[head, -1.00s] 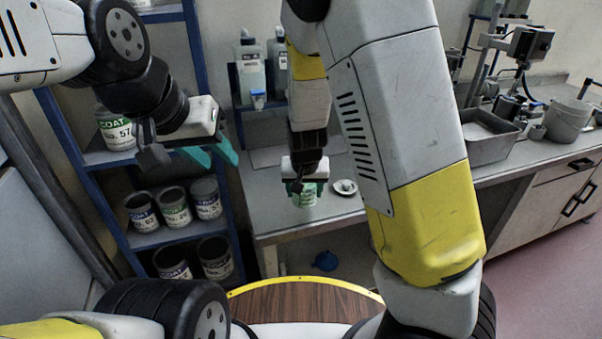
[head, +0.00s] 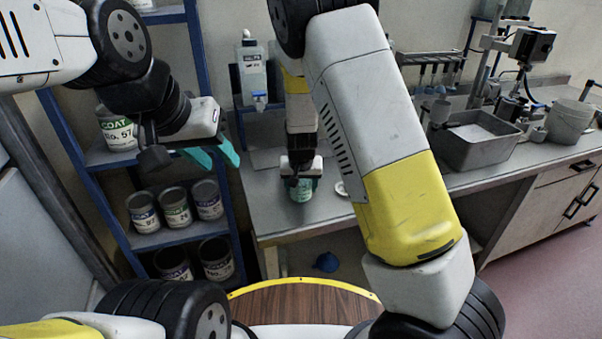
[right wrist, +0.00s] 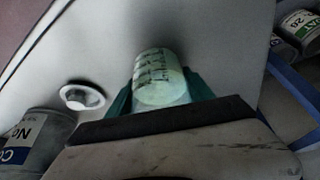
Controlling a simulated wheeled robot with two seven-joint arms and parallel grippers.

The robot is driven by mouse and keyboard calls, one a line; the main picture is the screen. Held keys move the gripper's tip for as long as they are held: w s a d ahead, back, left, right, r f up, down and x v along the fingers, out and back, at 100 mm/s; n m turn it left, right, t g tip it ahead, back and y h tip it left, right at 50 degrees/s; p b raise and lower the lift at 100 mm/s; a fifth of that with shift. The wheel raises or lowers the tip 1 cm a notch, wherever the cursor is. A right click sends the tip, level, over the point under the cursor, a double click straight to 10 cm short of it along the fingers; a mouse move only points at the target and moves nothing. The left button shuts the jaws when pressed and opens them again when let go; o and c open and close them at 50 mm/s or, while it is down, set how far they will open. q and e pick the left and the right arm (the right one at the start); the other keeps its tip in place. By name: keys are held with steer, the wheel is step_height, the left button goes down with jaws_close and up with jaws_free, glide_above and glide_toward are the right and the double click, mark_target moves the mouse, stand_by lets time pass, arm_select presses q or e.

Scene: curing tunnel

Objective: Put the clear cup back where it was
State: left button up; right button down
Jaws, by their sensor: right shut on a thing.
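In the head view, my right gripper (head: 301,186) points down over the left part of the bench, shut on the clear cup (head: 301,194), which is partly covered by the fingers. Whether the cup's base touches the bench top is hard to tell. My left gripper (head: 213,157) hangs empty in front of the blue shelf rack, its teal fingers apart.
A small white dish (head: 341,188) lies just right of the cup, also in the right wrist view (right wrist: 83,96). A labelled can (right wrist: 32,140) stands beyond it. A bottle (head: 252,72) stands behind. The shelf rack (head: 200,75) holds several cans. A grey basin (head: 478,137) is at right.

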steer(key=shift+f, duration=0.1)
steer(key=shift+c, duration=1.9)
jaws_free()
steer(key=v, duration=1.2)
steer(key=s+d+r+t+y, duration=0.1)
steer(key=s+d+r, duration=0.6)
steer(key=s, duration=0.4)
steer(key=s+d+r+y, duration=0.1)
steer(key=s+d+r, duration=0.6)
steer(key=s+r, duration=0.2)
steer(key=s, duration=0.2)
steer(key=shift+s+r+n+t, duration=0.3)
steer(key=shift+t, duration=0.1)
steer(key=shift+d, duration=0.1)
